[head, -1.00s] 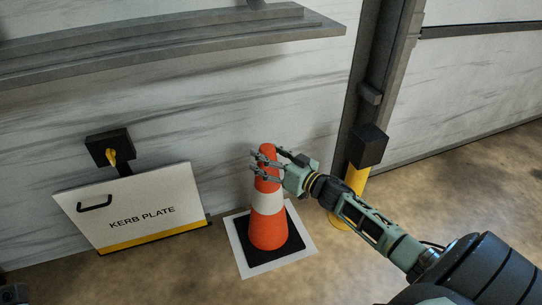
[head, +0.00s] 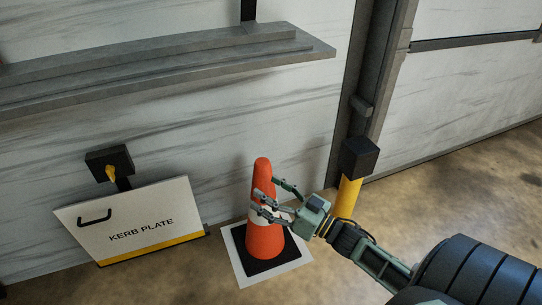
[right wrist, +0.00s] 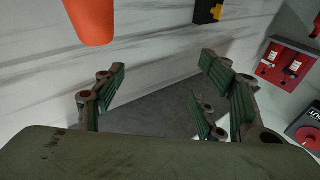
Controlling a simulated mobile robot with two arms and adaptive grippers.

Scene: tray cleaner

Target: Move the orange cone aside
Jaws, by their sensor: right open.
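The orange cone (head: 262,173) with a white band stands upright on a black square base (head: 281,254), over a white square on the floor by the wall. My right gripper (head: 268,201) is open at the cone's middle, coming from the right. Its fingers overlap the white band in the head view; I cannot tell whether they touch it. In the right wrist view, the cone's orange end (right wrist: 92,20) shows at top left, outside the open fingers of my right gripper (right wrist: 160,92). My left gripper is not in view.
A "KERB PLATE" board (head: 135,222) leans left of the cone, below a black box (head: 108,163). A yellow post with a black top (head: 347,197) stands at right. A grey ledge (head: 165,65) juts from the wall above. The right-hand floor is clear beyond my arm.

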